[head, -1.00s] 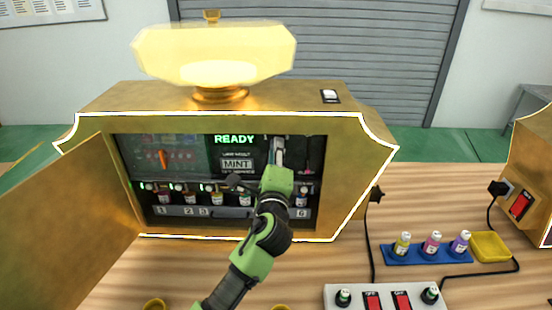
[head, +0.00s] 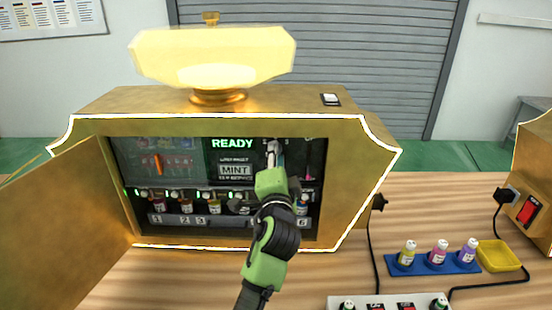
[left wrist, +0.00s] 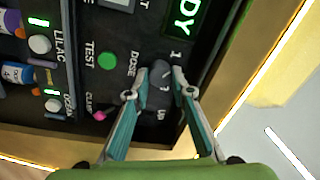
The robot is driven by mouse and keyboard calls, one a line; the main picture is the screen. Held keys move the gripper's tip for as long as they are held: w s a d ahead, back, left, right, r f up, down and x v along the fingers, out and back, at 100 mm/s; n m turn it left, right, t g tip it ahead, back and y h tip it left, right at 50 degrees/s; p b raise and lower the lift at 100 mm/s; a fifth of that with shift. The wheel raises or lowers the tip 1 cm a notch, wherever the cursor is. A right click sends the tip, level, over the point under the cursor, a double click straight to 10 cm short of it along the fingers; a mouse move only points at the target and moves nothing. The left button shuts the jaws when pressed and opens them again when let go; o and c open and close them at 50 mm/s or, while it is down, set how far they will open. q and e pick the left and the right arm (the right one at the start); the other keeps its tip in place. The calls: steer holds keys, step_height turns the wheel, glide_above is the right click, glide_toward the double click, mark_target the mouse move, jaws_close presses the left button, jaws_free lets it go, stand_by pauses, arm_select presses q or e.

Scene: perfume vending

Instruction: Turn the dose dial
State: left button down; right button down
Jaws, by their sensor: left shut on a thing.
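The dose dial (left wrist: 160,88) is a dark grey knob on the black panel, beside the word DOSE, in the left wrist view. My left gripper (left wrist: 158,92) is shut on it, with one finger on each side. In the head view my left gripper (head: 273,150) reaches into the open gold machine (head: 355,190), right of the lit display (head: 233,158) reading READY and MINT. The gripper mostly hides the dial there. My right gripper is not in view.
An open gold door (head: 70,215) stands at the machine's left. Small bottles line the shelf below the panel. A green TEST button (left wrist: 107,61) and a pink-tipped part (left wrist: 98,115) sit near the dial. A blue bottle tray (head: 432,265) stands on the table at right.

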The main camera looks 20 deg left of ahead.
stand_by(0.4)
arm_select(q)
steer(key=c, duration=1.8)
jaws_free()
steer(key=shift+o, duration=0.2)
